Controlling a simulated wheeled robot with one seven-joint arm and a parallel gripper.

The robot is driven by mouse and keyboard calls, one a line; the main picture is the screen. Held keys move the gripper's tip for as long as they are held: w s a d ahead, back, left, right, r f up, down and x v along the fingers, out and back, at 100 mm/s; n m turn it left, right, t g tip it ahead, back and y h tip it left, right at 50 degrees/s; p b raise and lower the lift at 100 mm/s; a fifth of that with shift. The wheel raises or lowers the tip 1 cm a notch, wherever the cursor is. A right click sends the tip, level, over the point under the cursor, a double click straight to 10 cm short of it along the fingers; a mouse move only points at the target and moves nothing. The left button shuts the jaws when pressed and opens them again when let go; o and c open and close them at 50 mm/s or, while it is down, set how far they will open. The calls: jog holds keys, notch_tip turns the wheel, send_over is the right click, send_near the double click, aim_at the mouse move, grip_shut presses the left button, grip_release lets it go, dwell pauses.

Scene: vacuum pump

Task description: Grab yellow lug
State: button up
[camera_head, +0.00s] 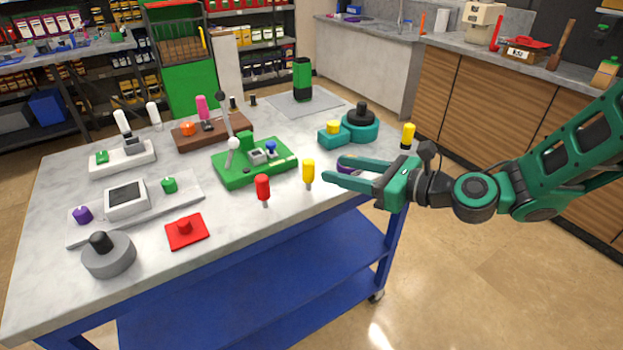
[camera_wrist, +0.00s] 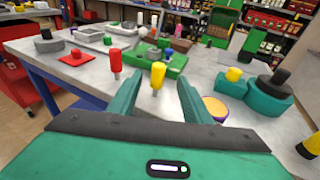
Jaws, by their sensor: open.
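A yellow lug (camera_head: 308,171) with a metal tip stands upright near the table's front edge, beside a similar red lug (camera_head: 263,188). My gripper (camera_head: 329,170) is open and empty, to the right of the yellow lug, its fingers pointing left toward it. In the wrist view, the yellow lug (camera_wrist: 158,75) appears between and beyond the open fingers (camera_wrist: 158,82), apart from both. The red lug (camera_wrist: 116,60) is to its left there. Other yellow pieces are a yellow cap (camera_head: 333,127) on a teal block and a yellow-and-black piece (camera_head: 408,134) at the right edge.
A green fixture (camera_head: 235,178) with a lever stands behind the lugs. A teal base (camera_head: 361,131) with a black knob is at the right. A purple round piece (camera_head: 345,161) lies partly hidden by my gripper. A red block (camera_head: 186,232) sits to the left.

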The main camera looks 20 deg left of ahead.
aim_at(309, 165)
jog(key=x, duration=0.9)
jog(key=shift+a+f, duration=0.25)
jog(key=shift+f, duration=0.1)
grip_shut()
